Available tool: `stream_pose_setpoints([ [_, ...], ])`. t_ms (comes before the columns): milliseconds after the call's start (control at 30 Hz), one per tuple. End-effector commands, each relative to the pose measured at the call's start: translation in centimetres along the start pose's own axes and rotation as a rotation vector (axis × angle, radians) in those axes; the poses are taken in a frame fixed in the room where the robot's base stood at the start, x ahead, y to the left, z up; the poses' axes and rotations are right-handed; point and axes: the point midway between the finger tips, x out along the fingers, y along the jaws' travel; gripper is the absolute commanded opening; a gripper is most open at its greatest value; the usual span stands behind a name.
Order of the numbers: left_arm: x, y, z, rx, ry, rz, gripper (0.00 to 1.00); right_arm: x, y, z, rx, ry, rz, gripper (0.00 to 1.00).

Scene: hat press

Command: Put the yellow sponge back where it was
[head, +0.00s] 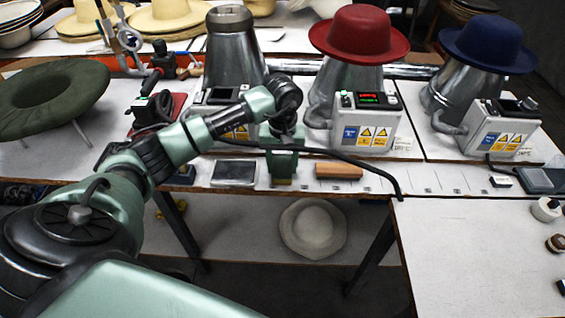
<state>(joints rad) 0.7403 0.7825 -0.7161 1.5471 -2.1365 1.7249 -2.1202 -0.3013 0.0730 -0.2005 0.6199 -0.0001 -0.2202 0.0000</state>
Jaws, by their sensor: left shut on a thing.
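My left gripper (283,175) points down at the front strip of the table, between a flat dark-screened pad and a brown block. It is shut on the yellow sponge (282,182), of which only a thin yellowish edge shows below the gripper. The rest of the sponge is hidden by the hand. I cannot tell whether the sponge touches the table. My right gripper is not in view.
The dark pad (235,173) lies close to the left and the brown block (339,171) close to the right. Behind stand control boxes (366,125) and metal hat presses with a red hat (360,35) and a blue hat (489,43). A black cable crosses right of my gripper.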

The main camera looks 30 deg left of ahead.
Motion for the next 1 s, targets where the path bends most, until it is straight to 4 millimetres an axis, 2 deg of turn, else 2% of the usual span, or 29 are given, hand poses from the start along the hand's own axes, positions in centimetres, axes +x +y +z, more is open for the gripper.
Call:
stream_pose_setpoints([
  [267, 0.3, 0.0, 0.0, 0.000, 0.001, 0.000, 0.16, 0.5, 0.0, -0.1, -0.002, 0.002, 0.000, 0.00],
  [300, 0.3, 0.0, -0.1, 0.000, 0.001, 0.001, 0.51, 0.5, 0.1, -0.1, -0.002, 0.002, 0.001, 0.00],
  [367, 0.2, 0.0, 0.0, 0.000, 0.001, 0.001, 0.68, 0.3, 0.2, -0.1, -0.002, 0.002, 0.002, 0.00],
  [400, 0.2, 0.0, 0.0, 0.000, 0.001, 0.001, 0.70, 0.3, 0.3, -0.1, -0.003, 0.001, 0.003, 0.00],
  [800, -0.5, 0.1, -0.1, 0.001, 0.002, 0.002, 0.70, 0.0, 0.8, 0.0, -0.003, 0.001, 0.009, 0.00],
  [867, -1.2, 0.1, -0.1, 0.002, 0.004, 0.003, 0.70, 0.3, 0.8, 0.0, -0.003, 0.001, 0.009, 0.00],
  [1000, -4.0, 0.1, -0.2, 0.001, 0.008, 0.003, 0.70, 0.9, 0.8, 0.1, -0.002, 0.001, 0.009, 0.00],
])
